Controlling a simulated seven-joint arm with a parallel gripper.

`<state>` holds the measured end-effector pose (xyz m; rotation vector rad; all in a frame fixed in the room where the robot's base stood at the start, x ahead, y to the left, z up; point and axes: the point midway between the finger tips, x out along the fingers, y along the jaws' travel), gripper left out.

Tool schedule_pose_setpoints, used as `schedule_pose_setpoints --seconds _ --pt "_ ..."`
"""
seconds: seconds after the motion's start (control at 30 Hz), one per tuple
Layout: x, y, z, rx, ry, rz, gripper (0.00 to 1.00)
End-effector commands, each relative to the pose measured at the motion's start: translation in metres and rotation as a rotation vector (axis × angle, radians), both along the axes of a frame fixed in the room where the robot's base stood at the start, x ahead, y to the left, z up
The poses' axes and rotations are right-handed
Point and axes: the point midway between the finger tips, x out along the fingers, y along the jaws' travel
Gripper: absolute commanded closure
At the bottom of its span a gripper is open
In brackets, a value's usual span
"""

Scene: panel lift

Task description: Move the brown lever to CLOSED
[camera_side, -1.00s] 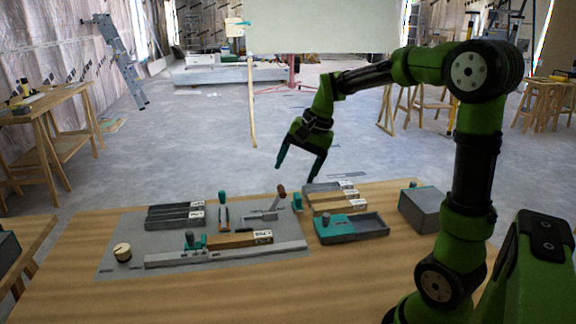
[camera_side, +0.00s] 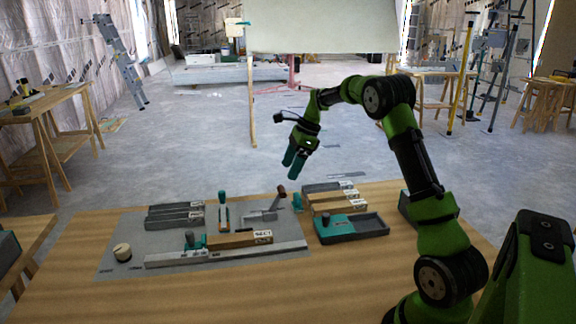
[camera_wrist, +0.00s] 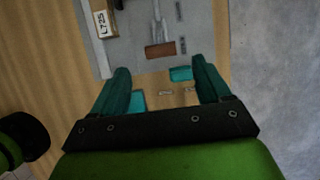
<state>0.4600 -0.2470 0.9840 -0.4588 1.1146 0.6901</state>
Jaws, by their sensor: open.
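The brown lever (camera_side: 281,190) has a brown grip on a grey arm, tilted up toward the right, on a grey bracket (camera_side: 262,214) at the back of the grey panel (camera_side: 130,225). My gripper (camera_side: 293,172) hangs in the air above and slightly behind the lever, not touching it. In the wrist view the brown grip (camera_wrist: 160,50) lies ahead of my two teal fingers (camera_wrist: 160,85), which are apart with nothing between them. The small labels beside the lever are too small to read.
A teal-handled lever (camera_side: 222,205) stands left of the brown one. A small teal block (camera_side: 297,202) is close on its right. Labelled blocks (camera_side: 325,198) and a teal and grey tray (camera_side: 350,228) lie further right. A round knob (camera_side: 122,252) is at front left.

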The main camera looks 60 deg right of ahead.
Motion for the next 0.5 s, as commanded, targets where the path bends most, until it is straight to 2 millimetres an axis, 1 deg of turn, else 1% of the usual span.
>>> schedule_pose_setpoints --seconds 0.03,0.1,0.3,0.4,0.5 --pt "0.003 0.004 -0.011 0.002 0.002 0.002 0.23" --pt "0.007 0.008 -0.026 0.002 0.003 0.002 0.23" --pt "0.018 0.019 -0.064 0.001 0.001 0.003 0.23" --pt "0.023 0.023 -0.079 0.000 0.000 0.002 0.23" --pt "0.026 0.027 -0.089 0.001 -0.001 0.003 0.23"
